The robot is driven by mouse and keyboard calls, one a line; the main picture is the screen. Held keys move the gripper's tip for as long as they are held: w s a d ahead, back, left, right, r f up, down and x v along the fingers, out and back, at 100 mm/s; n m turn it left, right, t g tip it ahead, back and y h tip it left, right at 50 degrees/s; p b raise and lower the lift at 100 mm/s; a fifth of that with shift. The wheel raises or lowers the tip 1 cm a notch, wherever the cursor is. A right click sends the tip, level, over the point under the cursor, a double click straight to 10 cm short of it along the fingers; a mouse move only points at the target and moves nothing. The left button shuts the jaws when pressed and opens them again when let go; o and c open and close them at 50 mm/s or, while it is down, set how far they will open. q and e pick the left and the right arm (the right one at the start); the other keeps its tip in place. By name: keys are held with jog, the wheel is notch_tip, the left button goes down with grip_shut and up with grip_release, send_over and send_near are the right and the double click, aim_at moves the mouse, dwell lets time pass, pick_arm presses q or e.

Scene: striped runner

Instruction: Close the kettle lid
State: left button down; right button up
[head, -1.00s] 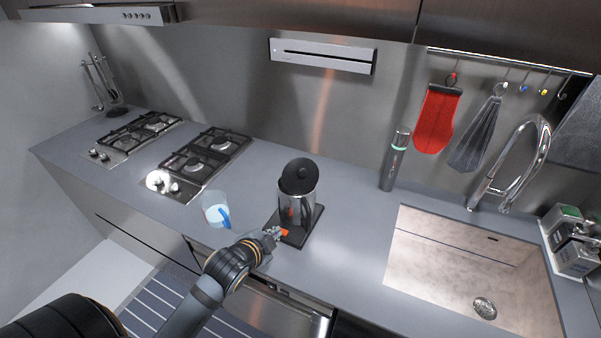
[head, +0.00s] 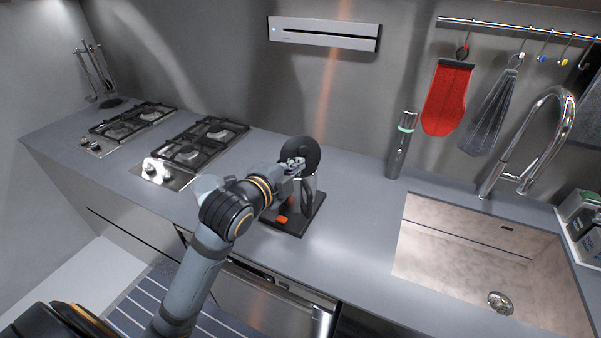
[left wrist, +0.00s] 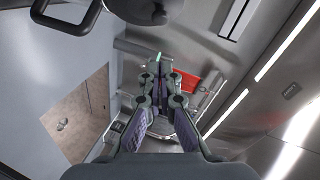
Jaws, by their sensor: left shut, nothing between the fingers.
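The kettle (head: 307,187) is a metal jug on a dark base plate (head: 305,222) on the counter. Its round black lid (head: 308,150) stands raised, tilted up at the back. My left gripper (head: 294,166) is shut and empty, at the left front of the raised lid, above the jug's rim. I cannot tell whether it touches the lid. The gripper and forearm hide the jug's left side. In the left wrist view the gripper's fingers (left wrist: 159,75) come together at the tips; a dark round part, apparently the lid (left wrist: 140,8), shows at the top edge. My right gripper is not in view.
A glass (head: 206,185) is mostly hidden behind my left arm. A dark cylinder (head: 401,146) stands at the wall, right of the kettle. The sink (head: 470,250) and tap (head: 520,170) lie further right, gas hobs (head: 190,155) left. Counter between kettle and sink is clear.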

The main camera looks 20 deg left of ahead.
aim_at(307, 151)
pick_arm(q)
jog(key=w+f, duration=0.1)
jog(key=w, duration=0.1)
jog(key=w+a, duration=0.1)
jog(key=w, duration=0.2)
jog(key=w+a+f, duration=0.1)
jog(key=w, duration=0.1)
jog(key=shift+w+f, duration=0.3)
jog(key=shift+f, duration=0.05)
jog(key=shift+w, duration=0.1)
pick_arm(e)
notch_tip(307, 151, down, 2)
pick_arm(q)
jog(key=shift+d, duration=0.1)
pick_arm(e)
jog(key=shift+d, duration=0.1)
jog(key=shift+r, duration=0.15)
